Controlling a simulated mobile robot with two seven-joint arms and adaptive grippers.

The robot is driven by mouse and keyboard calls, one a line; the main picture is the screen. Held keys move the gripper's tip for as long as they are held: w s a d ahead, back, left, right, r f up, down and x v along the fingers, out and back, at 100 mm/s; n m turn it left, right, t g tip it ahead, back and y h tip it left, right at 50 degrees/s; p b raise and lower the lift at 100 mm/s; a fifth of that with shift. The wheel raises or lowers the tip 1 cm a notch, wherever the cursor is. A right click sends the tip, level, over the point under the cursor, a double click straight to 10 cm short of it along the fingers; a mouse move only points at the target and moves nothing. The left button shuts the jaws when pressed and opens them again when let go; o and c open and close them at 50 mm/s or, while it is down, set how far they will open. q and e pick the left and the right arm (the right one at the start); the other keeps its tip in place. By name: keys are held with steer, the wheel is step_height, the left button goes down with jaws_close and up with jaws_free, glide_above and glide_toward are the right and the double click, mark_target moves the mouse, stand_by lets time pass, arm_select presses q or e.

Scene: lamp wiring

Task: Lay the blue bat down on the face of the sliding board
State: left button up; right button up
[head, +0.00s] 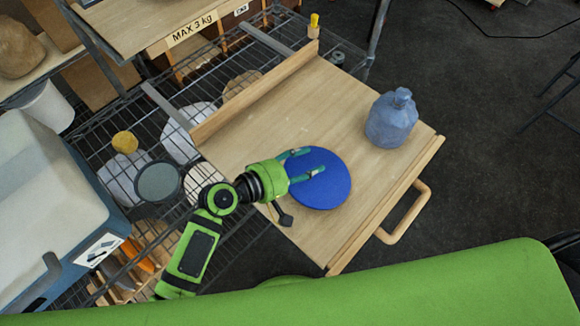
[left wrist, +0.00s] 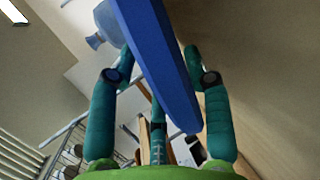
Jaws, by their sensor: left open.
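The blue bat (head: 325,190) is a round disc over the near part of the wooden sliding board (head: 260,130). My left gripper (head: 305,163) comes in from the left and its fingers reach the bat's left side. My right gripper is not in view.
A blue-grey jug (head: 390,120) stands on the board right of the bat. A wooden rail (head: 255,90) crosses the board's far side, and a handle (head: 405,212) sits at its front edge. A wire rack (head: 110,165) with round pieces lies left.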

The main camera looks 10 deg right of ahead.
arm_select(q)
steer(key=v, duration=1.1)
steer(key=shift+a+r, duration=0.1)
steer(key=shift+a, duration=0.15)
